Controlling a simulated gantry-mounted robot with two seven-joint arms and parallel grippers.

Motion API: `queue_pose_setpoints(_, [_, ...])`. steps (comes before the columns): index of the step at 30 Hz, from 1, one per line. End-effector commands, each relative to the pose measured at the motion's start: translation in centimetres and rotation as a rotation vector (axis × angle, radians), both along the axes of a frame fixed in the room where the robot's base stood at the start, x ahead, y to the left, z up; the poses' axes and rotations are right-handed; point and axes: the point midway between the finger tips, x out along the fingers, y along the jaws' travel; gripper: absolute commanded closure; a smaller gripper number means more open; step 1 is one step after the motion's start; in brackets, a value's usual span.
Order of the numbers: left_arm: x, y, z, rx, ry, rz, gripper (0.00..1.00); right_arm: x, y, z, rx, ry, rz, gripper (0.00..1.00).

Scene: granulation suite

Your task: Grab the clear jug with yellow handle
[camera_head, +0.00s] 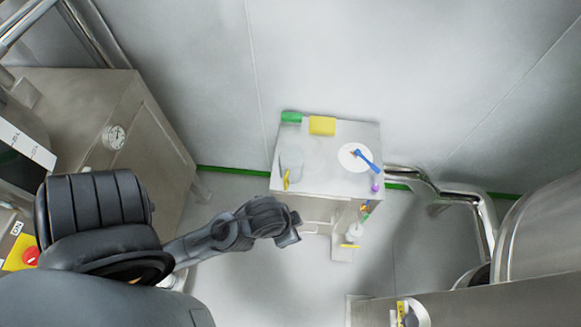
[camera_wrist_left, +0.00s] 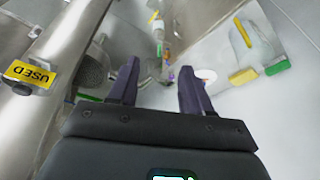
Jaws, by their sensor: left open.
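The clear jug (camera_head: 291,163) stands near the left edge of a small steel cart's top; its body is faint against the metal. Its yellow handle (camera_head: 286,180) faces the cart's near left corner. In the left wrist view the jug (camera_wrist_left: 255,45) is at the upper right, with the yellow handle beside it. My left gripper (camera_head: 294,234) is in front of the cart, apart from the jug. In the wrist view its fingers (camera_wrist_left: 158,72) are spread with nothing held between them. My right gripper is not in view.
On the cart top (camera_head: 325,185) are a green block (camera_head: 291,117), a yellow block (camera_head: 322,125) and a white disc (camera_head: 349,157) with a blue-handled tool (camera_head: 367,160). Small items hang or stand at its right side. A steel cabinet (camera_head: 125,130) is left; pipes (camera_head: 465,192) are right.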

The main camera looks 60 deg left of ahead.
Motion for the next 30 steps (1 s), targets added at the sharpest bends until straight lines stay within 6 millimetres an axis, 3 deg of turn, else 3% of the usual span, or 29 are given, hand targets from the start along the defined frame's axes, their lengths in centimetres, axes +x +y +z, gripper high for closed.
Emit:
queue_pose_setpoints(12, [0.01,-0.03,0.01,-0.002,0.0,0.002,0.51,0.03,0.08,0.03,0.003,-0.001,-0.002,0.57])
queue_pose_setpoints(18, [0.0,-0.03,0.01,-0.002,0.0,0.002,0.23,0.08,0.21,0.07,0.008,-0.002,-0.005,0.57])
queue_pose_setpoints(30, [0.14,0.02,0.0,0.017,-0.009,-0.053,0.23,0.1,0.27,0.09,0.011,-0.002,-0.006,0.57])
